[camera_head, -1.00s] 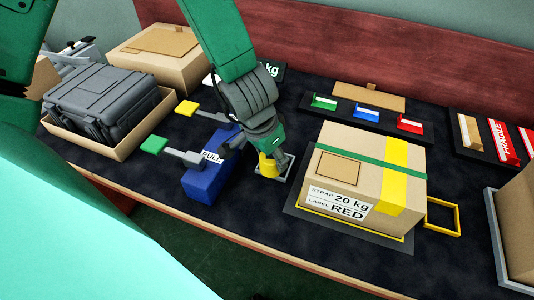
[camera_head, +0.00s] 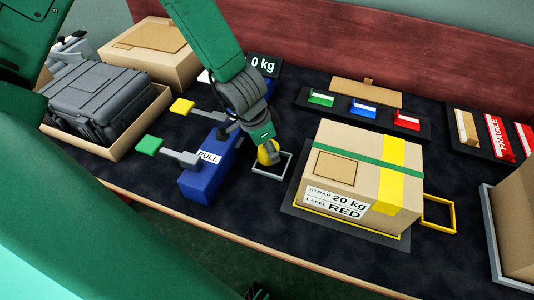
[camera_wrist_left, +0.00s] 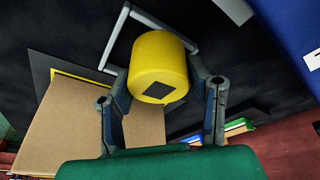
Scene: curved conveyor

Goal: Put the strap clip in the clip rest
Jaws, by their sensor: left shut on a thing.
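The strap clip is a yellow, rounded, cylinder-like piece (camera_head: 267,153); in the wrist view it (camera_wrist_left: 158,62) shows a dark square on its near end. My left gripper (camera_head: 265,143) is shut on it, with a finger on each side in the wrist view (camera_wrist_left: 162,88). The clip rest looks to be the small grey square frame (camera_head: 272,178) on the dark surface. The clip overlaps its back left part in the head view. In the wrist view the frame (camera_wrist_left: 163,25) shows beyond the clip, partly hidden. I cannot tell whether they touch. My right gripper is not in view.
A blue PULL block (camera_head: 205,183) with grey levers stands left of the frame. A strapped carton (camera_head: 345,165) sits close on the right. A tray of colored labels (camera_head: 340,108) lies behind. A black case (camera_head: 105,95) fills a box at left.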

